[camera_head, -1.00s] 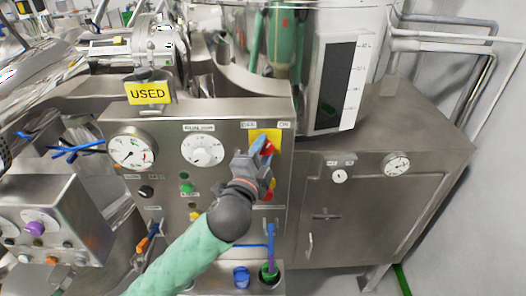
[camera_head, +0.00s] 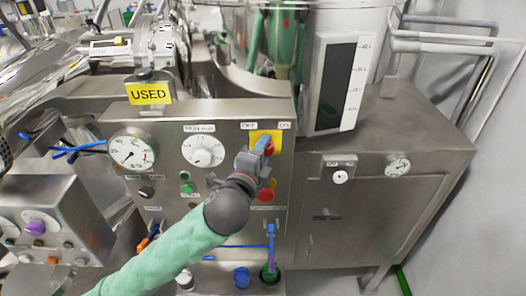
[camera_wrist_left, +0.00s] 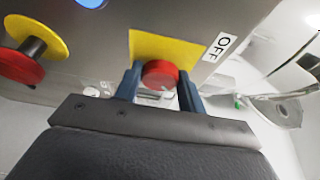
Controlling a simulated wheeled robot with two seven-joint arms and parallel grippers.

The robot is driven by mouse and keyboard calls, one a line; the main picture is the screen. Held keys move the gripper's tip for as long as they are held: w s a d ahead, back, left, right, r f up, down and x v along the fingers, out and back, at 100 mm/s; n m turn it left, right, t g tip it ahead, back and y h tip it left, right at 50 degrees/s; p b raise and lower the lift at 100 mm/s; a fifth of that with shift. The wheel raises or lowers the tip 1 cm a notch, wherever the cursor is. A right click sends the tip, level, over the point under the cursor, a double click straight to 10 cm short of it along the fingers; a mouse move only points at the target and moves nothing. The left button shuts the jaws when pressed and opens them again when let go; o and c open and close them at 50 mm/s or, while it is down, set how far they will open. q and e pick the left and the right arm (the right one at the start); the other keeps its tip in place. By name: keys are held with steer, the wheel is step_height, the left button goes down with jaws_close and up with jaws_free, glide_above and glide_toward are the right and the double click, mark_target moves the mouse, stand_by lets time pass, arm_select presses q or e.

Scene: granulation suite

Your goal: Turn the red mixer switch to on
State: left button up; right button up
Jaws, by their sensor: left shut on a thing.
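The red mixer switch (camera_wrist_left: 160,75) is a round red knob on a yellow plate (camera_wrist_left: 185,48) on the steel control panel. In the head view the yellow plate (camera_head: 275,136) sits at the panel's upper right, with small labels above it. My left gripper (camera_head: 262,148) is at the knob, and its blue fingers (camera_wrist_left: 158,88) stand on either side of it in the left wrist view, shut on it. An OFF label (camera_wrist_left: 220,47) shows beside the plate there. The fingers and wrist partly hide the knob in the head view. My right gripper is not in view.
A red button on a yellow disc (camera_wrist_left: 20,66) sticks out close to my left gripper. The panel also carries a pressure gauge (camera_head: 132,150) and a white dial (camera_head: 203,151). A steel cabinet (camera_head: 370,215) stands to the right.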

arm_select(q)
steer(key=o, duration=1)
steer(key=shift+c, duration=0.2)
steer(key=shift+r, duration=0.1)
